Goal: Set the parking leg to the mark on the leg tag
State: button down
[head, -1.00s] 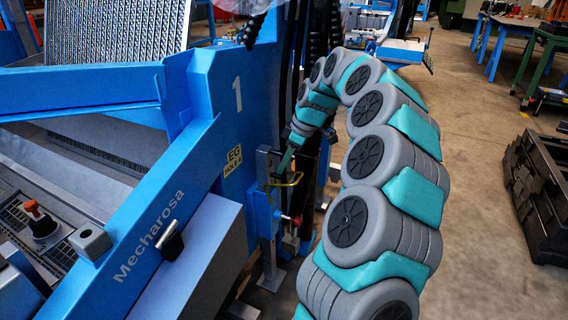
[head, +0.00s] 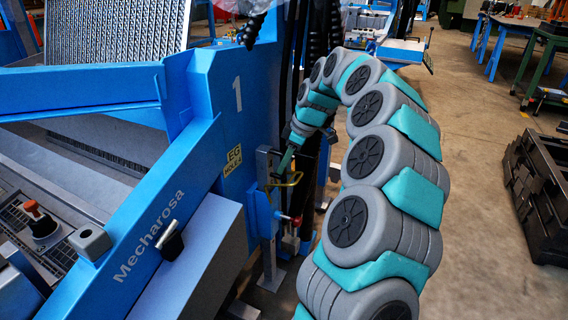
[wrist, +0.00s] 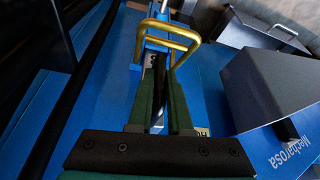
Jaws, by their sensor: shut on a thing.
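The yellow leg tag (head: 233,161) on the blue frame reads "HOLE 4", with the line above partly lost. The parking leg (head: 264,169) is a grey upright bar beside the frame post, with a flat foot (head: 271,280) low near the floor. A red-knobbed pin (head: 294,219) sticks out to the right below the tag. My gripper (head: 283,172) is at the leg's upper part, shut on the yellow handle (head: 295,181). In the wrist view, the green fingers of my gripper (wrist: 161,68) meet at the bent yellow handle (wrist: 165,36). The leg's hole marks are too small to read.
The blue frame (head: 238,110) marked 1 stands close left of my gripper. Dark hoses (head: 305,60) hang behind it. A grey box (head: 195,260) juts out at lower left. A black crate (head: 540,195) stands at right, with clear floor between it and my arm.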

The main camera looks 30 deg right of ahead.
aim_at(284, 173)
dwell(0.3)
notch_tip(284, 173, down, 4)
jog(key=shift+r+b, duration=0.15)
jog(key=shift+b, duration=0.85)
jog(key=shift+r, duration=0.1)
jog(key=c, duration=0.8)
grip_release()
jog(key=shift+c, duration=0.2)
jog(key=shift+r, duration=0.15)
